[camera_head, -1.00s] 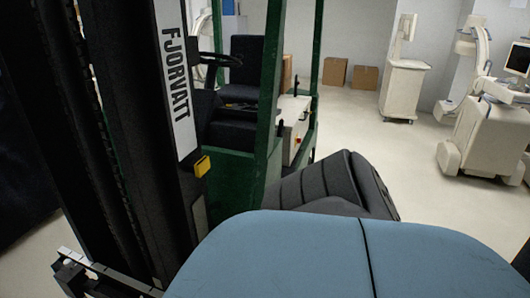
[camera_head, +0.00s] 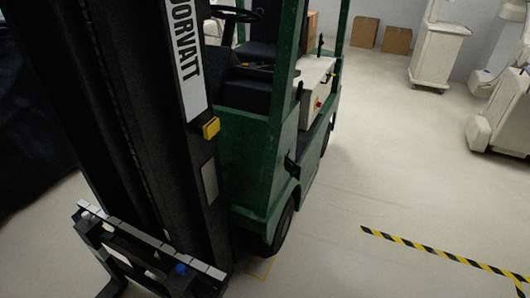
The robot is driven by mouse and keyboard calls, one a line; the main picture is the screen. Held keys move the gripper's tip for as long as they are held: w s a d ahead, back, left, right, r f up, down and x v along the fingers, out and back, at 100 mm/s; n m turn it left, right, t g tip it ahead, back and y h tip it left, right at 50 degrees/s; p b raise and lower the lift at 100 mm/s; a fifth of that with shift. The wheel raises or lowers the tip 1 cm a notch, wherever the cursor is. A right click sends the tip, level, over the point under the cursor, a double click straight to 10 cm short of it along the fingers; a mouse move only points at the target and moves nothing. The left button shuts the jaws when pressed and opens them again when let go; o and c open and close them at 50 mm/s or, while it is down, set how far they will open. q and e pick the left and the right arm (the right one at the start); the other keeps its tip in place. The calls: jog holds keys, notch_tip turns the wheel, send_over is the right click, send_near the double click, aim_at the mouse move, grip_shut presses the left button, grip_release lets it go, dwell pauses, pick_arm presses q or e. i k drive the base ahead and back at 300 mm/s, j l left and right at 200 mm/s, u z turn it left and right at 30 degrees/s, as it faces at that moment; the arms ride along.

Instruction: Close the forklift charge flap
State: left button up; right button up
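The green forklift (camera_head: 243,155) stands on the left, its black mast (camera_head: 150,120) nearest me. A pale box-like panel (camera_head: 316,92) with a red button sits on its right side behind the front post. I cannot tell whether this panel is the charge flap, or make out a flap that is open or shut. Neither of my grippers is in view.
A fork carriage (camera_head: 150,250) juts out at lower left. Yellow-black floor tape (camera_head: 440,253) runs at lower right. Cardboard boxes (camera_head: 397,40) and white medical machines (camera_head: 437,50) stand at the back. The floor right of the forklift is clear.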

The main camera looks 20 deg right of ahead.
aim_at(294, 170)
jog(key=z, duration=0.85)
jog(key=i+j+z, duration=0.15)
jog(key=i+z, duration=0.15)
jog(key=i+j+z, duration=0.3)
jog(key=i, duration=0.2)
